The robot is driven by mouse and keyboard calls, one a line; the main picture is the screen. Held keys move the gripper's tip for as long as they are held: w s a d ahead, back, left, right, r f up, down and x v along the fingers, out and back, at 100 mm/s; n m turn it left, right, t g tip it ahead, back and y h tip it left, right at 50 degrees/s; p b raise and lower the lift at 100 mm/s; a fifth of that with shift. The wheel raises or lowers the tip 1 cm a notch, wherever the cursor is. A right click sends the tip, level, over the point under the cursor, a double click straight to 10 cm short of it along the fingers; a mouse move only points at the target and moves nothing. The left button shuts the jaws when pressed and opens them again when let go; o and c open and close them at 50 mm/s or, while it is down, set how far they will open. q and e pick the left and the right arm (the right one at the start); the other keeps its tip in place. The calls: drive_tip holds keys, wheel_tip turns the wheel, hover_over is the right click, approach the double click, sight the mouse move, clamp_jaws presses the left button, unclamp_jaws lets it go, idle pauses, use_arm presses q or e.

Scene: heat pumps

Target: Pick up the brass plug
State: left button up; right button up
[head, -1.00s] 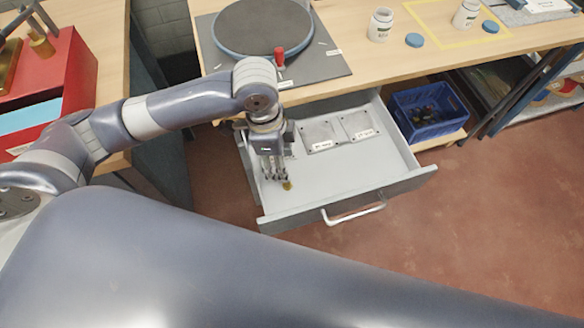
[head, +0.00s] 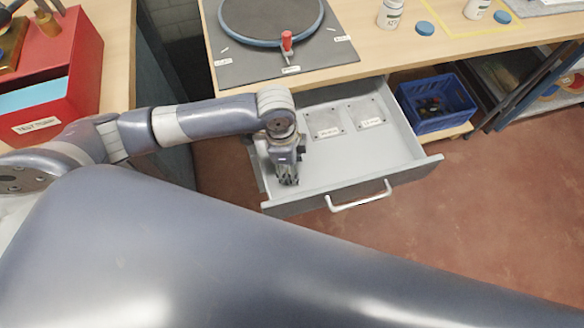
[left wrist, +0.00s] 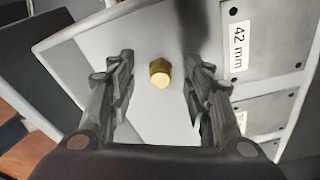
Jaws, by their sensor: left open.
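The brass plug (left wrist: 160,74) shows in the left wrist view as a small gold piece on the pale floor of the open drawer (head: 340,172). It lies between the two spread fingers of my left gripper (left wrist: 158,88), with a gap on each side, and looks a little beyond the fingertips. In the head view my left gripper (head: 288,180) points down into the left part of the drawer, and the plug is hidden there. My right gripper is not in view.
Two grey plates (head: 325,122) (head: 366,113) lie at the back of the drawer. The drawer's front handle (head: 360,196) sticks out. A blue crate (head: 436,104) stands to the right. The bench top with a round turntable (head: 271,20) overhangs the drawer's back.

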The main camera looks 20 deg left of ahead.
use_arm(q)
clamp_jaws()
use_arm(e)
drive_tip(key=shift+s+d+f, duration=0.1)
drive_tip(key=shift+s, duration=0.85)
use_arm(q)
drive_tip(key=shift+r, duration=0.15)
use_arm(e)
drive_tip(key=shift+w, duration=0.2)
